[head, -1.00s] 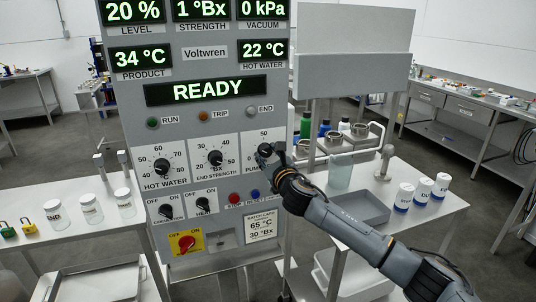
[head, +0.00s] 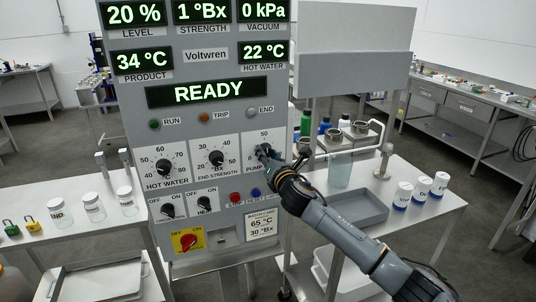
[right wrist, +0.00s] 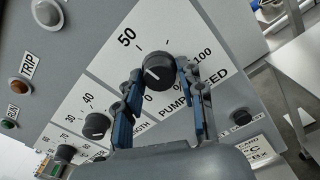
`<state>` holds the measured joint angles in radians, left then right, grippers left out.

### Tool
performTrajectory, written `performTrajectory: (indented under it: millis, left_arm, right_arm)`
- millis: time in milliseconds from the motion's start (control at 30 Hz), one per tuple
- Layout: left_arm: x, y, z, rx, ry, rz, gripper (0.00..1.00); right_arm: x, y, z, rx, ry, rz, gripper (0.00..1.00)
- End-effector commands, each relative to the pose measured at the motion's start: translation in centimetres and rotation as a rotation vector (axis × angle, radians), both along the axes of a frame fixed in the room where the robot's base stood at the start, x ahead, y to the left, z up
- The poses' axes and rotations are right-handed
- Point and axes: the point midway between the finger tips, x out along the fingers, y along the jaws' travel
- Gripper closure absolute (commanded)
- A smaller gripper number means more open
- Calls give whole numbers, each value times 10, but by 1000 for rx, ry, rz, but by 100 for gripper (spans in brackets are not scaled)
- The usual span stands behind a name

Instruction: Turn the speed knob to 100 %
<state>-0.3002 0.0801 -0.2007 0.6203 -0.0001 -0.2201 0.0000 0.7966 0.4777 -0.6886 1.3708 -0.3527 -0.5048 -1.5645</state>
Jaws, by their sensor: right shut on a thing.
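The black speed knob (right wrist: 158,71) sits on the white pump speed scale of the grey control panel. In the right wrist view its white pointer mark is on the left side of the knob, between the 0 and 50 labels; the exact value is hard to read. The 100 label is to the upper right. My right gripper (right wrist: 160,76) has its blue-padded fingers on both sides of the knob, shut on it. In the head view the right gripper (head: 279,154) partly covers the knob (head: 264,151) and its scale. My left gripper is not in view.
Hot water (head: 163,167) and end strength knobs (head: 215,158) are left of the speed knob. A table with a grey tray (head: 362,207) and white-lidded jars stands right of the panel.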

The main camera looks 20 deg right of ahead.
Motion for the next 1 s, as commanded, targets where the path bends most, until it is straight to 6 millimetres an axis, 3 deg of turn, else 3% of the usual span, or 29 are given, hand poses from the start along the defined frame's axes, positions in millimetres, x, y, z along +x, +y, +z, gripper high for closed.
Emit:
performTrajectory:
  millis: [1000]
  left_arm:
    - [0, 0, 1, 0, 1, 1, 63]
  right_arm:
    - [0, 2, 0, 968, 36, -1, 93]
